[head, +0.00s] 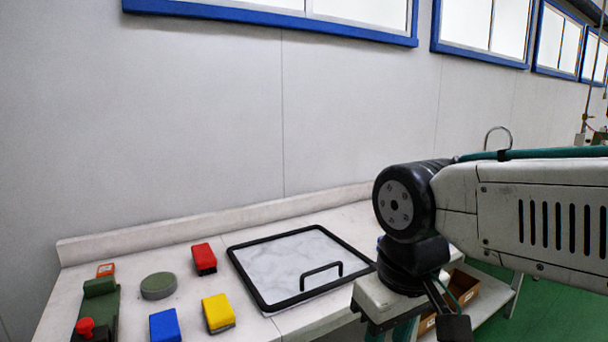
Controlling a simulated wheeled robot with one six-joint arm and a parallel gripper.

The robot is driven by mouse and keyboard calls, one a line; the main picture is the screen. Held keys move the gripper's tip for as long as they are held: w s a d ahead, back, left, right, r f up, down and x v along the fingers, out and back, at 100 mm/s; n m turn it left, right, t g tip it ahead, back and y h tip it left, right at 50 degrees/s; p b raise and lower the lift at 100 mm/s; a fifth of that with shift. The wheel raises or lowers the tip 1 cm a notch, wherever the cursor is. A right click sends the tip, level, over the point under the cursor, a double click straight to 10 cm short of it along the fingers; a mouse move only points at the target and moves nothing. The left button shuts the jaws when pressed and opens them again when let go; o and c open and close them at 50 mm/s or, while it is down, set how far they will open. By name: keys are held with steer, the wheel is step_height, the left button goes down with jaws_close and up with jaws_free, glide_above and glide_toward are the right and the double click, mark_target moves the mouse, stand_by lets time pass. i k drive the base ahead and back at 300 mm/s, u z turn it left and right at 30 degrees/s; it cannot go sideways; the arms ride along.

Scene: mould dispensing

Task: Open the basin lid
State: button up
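The basin lid (292,250) is a pale marbled square panel with a black rim. It lies flat and closed on the white counter, left of my arm. A black bar handle (322,268) stands up near its front right edge. My gripper (390,308) hangs from the black wrist at the lower right, to the right of the lid and apart from the handle. Its lower end runs to the bottom edge of the picture.
Left of the lid are a red block (204,259), a yellow block (218,313), a blue block (165,326), a grey-green disc (158,286) and a green device with a red knob (86,326). A wall backs the counter (120,277). A brown box (463,287) sits lower right.

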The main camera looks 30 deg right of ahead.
mark_target(284, 271)
steer(key=z, duration=0.45)
steer(key=i, duration=1.05)
steer(key=u, duration=0.25)
